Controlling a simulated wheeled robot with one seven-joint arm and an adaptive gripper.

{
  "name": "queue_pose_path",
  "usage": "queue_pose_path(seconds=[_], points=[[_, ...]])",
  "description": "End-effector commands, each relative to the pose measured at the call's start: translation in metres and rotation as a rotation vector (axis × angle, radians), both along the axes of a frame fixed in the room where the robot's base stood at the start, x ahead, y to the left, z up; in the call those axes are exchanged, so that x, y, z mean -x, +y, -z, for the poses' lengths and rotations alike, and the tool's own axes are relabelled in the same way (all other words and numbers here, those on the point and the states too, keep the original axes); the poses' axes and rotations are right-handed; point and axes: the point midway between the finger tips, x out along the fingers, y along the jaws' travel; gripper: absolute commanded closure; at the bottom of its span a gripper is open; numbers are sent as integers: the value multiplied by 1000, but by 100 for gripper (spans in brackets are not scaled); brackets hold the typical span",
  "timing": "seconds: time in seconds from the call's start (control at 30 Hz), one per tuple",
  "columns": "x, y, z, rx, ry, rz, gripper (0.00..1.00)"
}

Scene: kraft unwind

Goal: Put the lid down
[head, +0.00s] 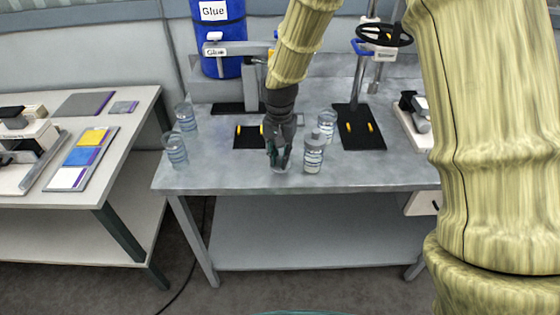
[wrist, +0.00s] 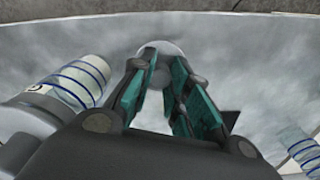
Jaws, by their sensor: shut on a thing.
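My gripper (head: 279,160) points down near the front edge of the grey table (head: 225,180). In the wrist view its teal-padded fingers (wrist: 168,75) are close around a small, round, pale translucent thing, which I take to be the lid (wrist: 157,49). In the head view it shows as a clear shape (head: 281,169) at the fingertips, low over or touching the tabletop; I cannot tell which. The fingers hide part of it. A clear jar with blue bands (head: 313,153) stands just right of my gripper; it also shows at left in the wrist view (wrist: 76,82).
Another jar (head: 327,122) stands behind that one. Two clear banded jars (head: 175,150) (head: 186,117) stand at the table's left. Black mats (head: 358,127), a press with a black wheel (head: 384,34) and a blue glue drum (head: 219,40) are behind. Bare tabletop lies left of my gripper.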

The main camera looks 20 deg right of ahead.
Motion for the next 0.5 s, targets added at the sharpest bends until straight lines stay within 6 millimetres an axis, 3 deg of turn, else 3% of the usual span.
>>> queue_pose_path(seconds=[0.23, 0.5], points=[[1, 0, 23, 1, 3, -1, 95], [1, 0, 27, 0, 0, -1, 95]])
